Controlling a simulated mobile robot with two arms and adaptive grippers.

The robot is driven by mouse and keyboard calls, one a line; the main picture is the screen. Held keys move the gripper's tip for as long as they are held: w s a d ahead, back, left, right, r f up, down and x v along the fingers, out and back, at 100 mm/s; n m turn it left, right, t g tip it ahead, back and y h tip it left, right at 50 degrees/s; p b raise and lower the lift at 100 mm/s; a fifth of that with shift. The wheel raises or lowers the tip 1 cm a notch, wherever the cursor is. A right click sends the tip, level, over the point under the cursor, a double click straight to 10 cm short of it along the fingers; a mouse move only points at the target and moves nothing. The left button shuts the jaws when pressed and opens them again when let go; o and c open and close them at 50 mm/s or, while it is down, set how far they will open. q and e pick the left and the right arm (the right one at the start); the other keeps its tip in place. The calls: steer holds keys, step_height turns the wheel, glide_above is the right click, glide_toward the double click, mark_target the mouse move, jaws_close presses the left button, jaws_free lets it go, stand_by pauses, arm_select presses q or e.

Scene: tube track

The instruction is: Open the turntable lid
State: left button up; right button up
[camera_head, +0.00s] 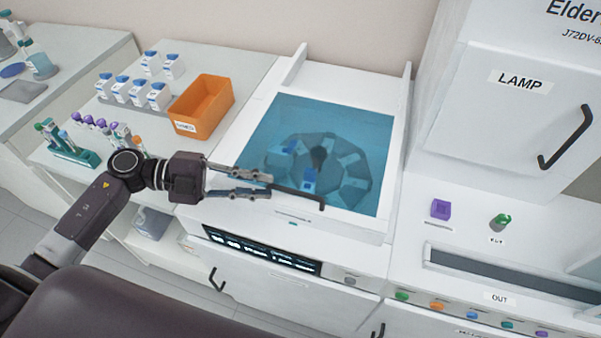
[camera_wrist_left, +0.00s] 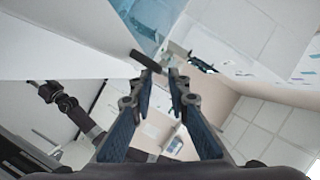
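The turntable lid (camera_head: 350,120) is a see-through blue pane in a white frame on the white machine, and it is lying shut. The grey turntable (camera_head: 345,160) shows through it, with blue-capped pieces on it. A dark bar handle (camera_head: 303,197) sits at the lid's front edge. My left gripper (camera_head: 270,184) is just above the front left of the lid, its fingers pointing right at the handle's left end. In the left wrist view its fingertips (camera_wrist_left: 166,74) are apart, with the handle (camera_wrist_left: 146,61) close by the left one; I cannot tell whether they touch. My right gripper is not seen.
An orange bin (camera_head: 203,106), a tube rack (camera_head: 72,150) and several blue-capped bottles (camera_head: 140,92) stand on the counter left of the machine. A tall white cabinet marked LAMP (camera_head: 515,110) rises at the right. A dark display (camera_head: 262,250) is on the machine's front.

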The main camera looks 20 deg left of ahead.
mark_target(289, 191)
arm_select(q)
steer(key=d+p, duration=0.1)
steer(key=d, duration=0.3)
steer(key=shift+w+f+p, duration=0.1)
steer(key=shift+p, duration=0.3)
steer(key=x, duration=0.2)
steer(key=shift+w+d+f+p, duration=0.15)
steer(key=shift+d+p, duration=0.05)
steer(key=shift+p, duration=0.15)
steer(key=shift+w+d+f, duration=0.15)
steer(key=shift+d+f, duration=0.15)
steer(key=shift+d, duration=0.2)
jaws_close()
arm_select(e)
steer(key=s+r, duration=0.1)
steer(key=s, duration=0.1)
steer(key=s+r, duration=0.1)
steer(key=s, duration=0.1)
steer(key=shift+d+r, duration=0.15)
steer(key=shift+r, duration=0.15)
